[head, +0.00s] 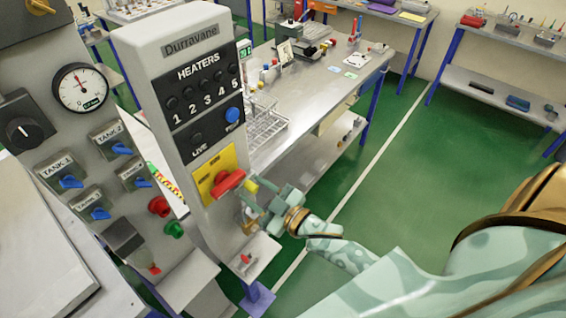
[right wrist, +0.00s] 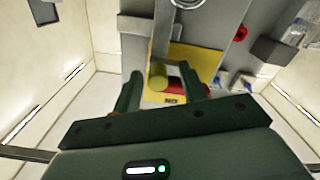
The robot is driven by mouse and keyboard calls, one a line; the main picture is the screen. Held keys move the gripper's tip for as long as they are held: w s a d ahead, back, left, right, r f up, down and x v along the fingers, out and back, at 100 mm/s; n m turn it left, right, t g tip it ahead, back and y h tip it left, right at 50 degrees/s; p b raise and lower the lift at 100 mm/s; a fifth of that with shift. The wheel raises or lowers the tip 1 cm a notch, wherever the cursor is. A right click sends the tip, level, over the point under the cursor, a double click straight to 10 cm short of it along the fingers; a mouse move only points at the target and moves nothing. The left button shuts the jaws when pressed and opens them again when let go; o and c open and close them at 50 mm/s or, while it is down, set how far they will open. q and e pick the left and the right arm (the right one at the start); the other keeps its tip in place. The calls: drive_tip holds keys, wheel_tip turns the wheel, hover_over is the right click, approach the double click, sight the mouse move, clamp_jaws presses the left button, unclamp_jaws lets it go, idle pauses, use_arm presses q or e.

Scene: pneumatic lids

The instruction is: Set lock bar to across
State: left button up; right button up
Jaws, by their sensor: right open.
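A red handle (head: 228,183) sits on a yellow plate (head: 205,172) low on the grey Durravane panel (head: 170,75). It lies across the plate, slightly tilted in the head view. A dull yellow knob (head: 251,186) is at its right end. I cannot tell for sure which part is the lock bar. My right gripper (head: 263,196) is open just right of the handle. In the right wrist view its fingers (right wrist: 160,86) stand either side of the yellow knob (right wrist: 158,76), with the red part (right wrist: 176,88) partly hidden behind a finger. Contact cannot be told. My left gripper is not in view.
A red knob (head: 246,259) is on a ledge below the handle. Left stands a panel with a gauge (head: 82,88), blue tank valves (head: 71,182) and a red button (head: 159,206). A steel bench (head: 320,85) with a wire rack (head: 265,128) is behind. Green floor (head: 430,160) is clear at right.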

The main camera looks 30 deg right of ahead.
drive_tip(key=b+v, duration=0.2)
drive_tip(key=v, duration=1.4)
drive_tip(key=shift+s+b, duration=0.2)
drive_tip(key=shift+b, duration=0.15)
drive_tip(key=shift+a, duration=0.1)
